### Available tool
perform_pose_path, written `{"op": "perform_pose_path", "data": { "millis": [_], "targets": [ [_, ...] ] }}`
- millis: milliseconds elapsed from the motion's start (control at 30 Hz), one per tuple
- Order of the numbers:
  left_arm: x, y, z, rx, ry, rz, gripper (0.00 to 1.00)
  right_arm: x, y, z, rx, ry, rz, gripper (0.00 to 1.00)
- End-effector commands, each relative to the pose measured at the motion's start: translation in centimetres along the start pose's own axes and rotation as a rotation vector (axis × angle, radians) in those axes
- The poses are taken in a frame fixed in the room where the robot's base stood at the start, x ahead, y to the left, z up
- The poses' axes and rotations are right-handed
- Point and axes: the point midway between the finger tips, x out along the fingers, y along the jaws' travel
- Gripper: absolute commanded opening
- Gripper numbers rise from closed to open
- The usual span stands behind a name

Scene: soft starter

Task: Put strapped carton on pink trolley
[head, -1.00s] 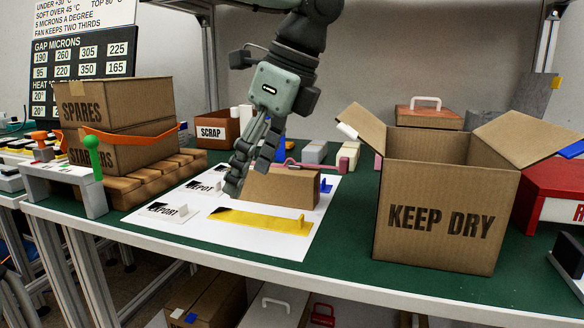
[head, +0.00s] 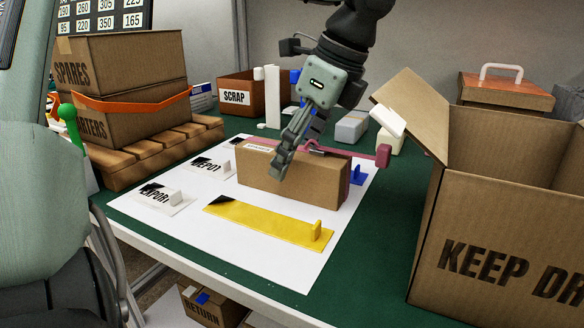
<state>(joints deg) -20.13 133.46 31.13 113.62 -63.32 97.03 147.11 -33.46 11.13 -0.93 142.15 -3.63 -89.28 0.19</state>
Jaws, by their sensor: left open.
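A plain brown carton (head: 320,180) with a small label on top stands on the white sheet, mid-table. I cannot see a strap on it. My left gripper (head: 296,154) is open at its top edge, one finger in front of the near face. Where the other finger ends, and whether either touches, I cannot tell. A carton marked STARTERS (head: 140,120), with an orange strap (head: 135,104), sits on a wooden pallet under a SPARES carton (head: 125,62). A pink piece (head: 383,155) shows behind the middle carton; I cannot tell if it is the trolley. My right gripper is out of view.
A large open KEEP DRY box (head: 500,225) stands at the right, flaps up. A SCRAP bin (head: 236,97) is behind. A yellow strip (head: 268,225) and small signs lie on the white sheet (head: 250,258). My pale green arm link blocks the left edge.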

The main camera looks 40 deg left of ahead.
Motion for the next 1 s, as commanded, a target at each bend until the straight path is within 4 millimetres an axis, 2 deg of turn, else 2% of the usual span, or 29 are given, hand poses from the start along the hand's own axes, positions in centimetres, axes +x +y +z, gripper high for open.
{"op": "perform_pose_path", "data": {
  "millis": [33,167,433,900,967,1000],
  "targets": [
    [0.8,0.1,-0.1,0.002,0.003,0.004,0.72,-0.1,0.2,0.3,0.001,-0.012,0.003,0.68],
    [2.1,0.0,0.0,0.0,0.001,0.002,0.72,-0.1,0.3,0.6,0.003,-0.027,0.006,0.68],
    [2.3,0.0,0.0,0.0,0.0,0.0,0.72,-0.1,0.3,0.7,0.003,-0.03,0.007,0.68],
    [2.3,0.0,0.0,0.0,0.0,0.0,0.14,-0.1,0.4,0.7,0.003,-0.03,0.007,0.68],
    [2.3,0.0,0.0,-0.001,0.0,-0.001,0.07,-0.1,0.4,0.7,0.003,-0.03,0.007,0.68],
    [2.3,0.0,0.0,-0.001,0.0,-0.001,0.06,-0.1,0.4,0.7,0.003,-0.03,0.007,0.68]
  ]
}}
